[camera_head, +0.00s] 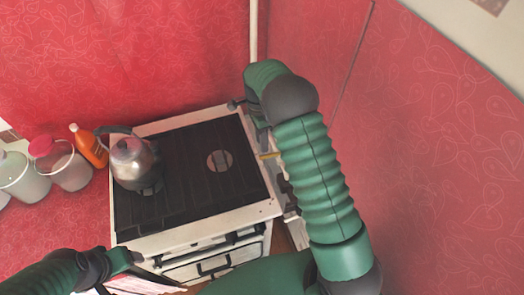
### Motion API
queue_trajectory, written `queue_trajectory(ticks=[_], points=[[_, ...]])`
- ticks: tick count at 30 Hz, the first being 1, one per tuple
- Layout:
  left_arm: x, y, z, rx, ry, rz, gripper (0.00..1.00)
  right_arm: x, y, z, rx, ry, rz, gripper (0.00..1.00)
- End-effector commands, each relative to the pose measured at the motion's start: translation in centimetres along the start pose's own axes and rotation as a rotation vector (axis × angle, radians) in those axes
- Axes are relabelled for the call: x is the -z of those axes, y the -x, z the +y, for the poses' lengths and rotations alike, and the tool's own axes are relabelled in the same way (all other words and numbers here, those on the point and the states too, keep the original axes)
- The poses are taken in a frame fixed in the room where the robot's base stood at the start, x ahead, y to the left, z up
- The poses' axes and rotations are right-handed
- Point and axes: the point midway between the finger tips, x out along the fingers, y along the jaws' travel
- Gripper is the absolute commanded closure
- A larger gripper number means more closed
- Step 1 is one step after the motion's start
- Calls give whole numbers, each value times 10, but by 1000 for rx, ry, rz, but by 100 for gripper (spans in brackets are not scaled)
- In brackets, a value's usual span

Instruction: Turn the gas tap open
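A small yellow lever (268,156), which looks like the gas tap's handle, shows at the right side of the stove, just left of my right forearm. It lies roughly level in the picture; the tap's body is mostly hidden. My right arm reaches up past it and bends over near the stove's back right corner. My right gripper (258,118) is mostly hidden behind the wrist, above the lever in the picture, with no clear contact. My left gripper (128,264) is low at the left, by the stove's front left corner. Its fingers are unclear.
The white stove (180,243) has a dark top (190,190) with a metal kettle (134,160) on it. An orange bottle (88,146) and jars (62,165) stand on the red counter at left. A pale pipe (254,35) runs up the wall. A red wall is at right.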

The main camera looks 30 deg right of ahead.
Motion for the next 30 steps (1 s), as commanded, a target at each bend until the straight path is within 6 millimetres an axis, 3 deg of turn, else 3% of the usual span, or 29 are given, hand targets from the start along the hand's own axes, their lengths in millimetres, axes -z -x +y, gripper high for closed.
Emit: queue_trajectory(ticks=[3,9,18,26,30], points=[[1,6,0,0,0,0,29,0,-27,2,-5,-1,0,64],[2,9,0,0,0,0,29,0,-56,0,-1,1,0,64],[2,9,0,0,0,0,29,0,-60,0,1,1,0,64],[2,9,0,0,0,0,29,0,-59,0,1,1,0,98],[2,9,0,0,0,0,29,0,-59,-1,2,1,0,100]])
